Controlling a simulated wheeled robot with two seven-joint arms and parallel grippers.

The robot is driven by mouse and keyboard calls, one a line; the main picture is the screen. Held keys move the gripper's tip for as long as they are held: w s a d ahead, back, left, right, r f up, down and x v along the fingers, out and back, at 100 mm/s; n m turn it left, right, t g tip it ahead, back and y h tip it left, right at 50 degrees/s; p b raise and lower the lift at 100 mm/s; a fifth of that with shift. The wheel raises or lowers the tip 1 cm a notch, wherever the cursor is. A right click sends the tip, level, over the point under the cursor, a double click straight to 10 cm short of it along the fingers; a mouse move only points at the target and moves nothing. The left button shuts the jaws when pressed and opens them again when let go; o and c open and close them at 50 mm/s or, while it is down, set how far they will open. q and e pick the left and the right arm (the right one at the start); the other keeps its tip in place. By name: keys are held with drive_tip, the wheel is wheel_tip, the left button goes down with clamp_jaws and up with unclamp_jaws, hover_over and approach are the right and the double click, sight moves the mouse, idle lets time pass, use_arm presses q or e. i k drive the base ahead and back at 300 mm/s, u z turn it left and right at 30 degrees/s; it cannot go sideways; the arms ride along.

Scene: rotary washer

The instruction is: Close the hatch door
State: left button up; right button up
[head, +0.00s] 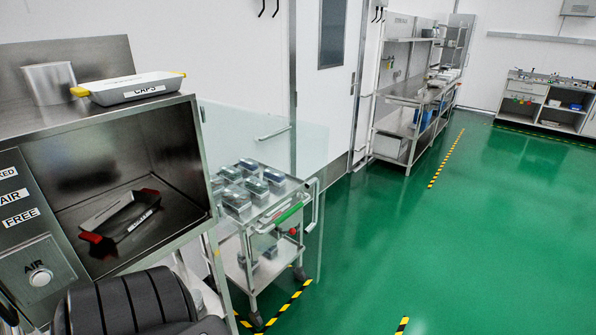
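The hatch is a metal box (165,130) at the left in the head view, with its front open. Its door looks like a clear glass panel (235,122), standing swung out to the right of the opening. The panel is see-through, so its outer edge is hard to make out, and a cart shows behind it. Inside the hatch lies a metal tray with red ends (120,218). Neither of my grippers is in view.
A tray labelled CAPS (128,89) and a metal container (50,83) stand on top of the hatch. A round AIR knob (40,277) is on the panel at left. The cart (262,207) holds several grey blocks. Green floor (400,240) is clear to the right.

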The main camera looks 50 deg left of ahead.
sight(315, 181)
drive_tip(key=i, duration=2.35)
drive_tip(key=u, duration=3.9)
drive_tip(key=i, duration=0.5)
drive_tip(key=u, duration=0.1)
drive_tip(key=k, duration=0.85)
drive_tip(key=u, duration=0.45)
